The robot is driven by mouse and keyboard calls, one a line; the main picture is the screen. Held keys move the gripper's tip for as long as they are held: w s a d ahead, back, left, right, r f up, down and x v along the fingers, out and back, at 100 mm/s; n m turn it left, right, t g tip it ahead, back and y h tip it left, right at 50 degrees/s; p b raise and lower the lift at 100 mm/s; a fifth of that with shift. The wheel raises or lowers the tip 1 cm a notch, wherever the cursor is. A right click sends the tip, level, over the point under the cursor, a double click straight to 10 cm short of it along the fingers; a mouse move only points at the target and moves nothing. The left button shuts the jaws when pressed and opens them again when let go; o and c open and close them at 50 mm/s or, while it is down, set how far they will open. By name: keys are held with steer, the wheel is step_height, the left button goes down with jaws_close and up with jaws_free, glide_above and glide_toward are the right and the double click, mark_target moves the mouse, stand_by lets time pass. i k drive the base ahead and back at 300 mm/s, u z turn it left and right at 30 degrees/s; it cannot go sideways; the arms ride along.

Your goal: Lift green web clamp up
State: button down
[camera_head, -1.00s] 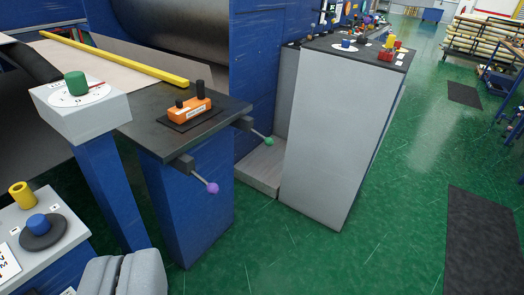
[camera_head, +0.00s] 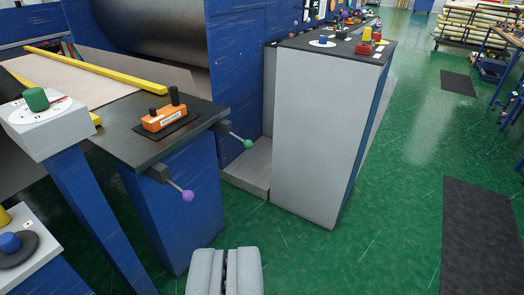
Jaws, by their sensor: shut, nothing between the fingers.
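The green web clamp seems to be the lever with a green ball (camera_head: 248,144) on the right side of the dark-topped blue stand. Its rod runs from a dark block near the stand's back corner out to the right, tilted slightly down. A similar lever with a purple ball (camera_head: 188,196) sits nearer on the same stand. My gripper (camera_head: 228,258) is at the bottom of the view, grey, with its two fingers together and nothing between them. It is below and in front of the levers in the picture, apart from both.
The dark stand top (camera_head: 130,130) carries an orange block (camera_head: 165,118). A white pedestal with a green knob (camera_head: 36,99) stands left. A tall grey cabinet (camera_head: 318,135) stands right of the levers, above a low grey step (camera_head: 250,170). Green floor (camera_head: 400,190) is open at right.

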mark_target(248, 143)
steer(key=z, duration=0.1)
steer(key=i, duration=1)
steer(key=u, duration=0.1)
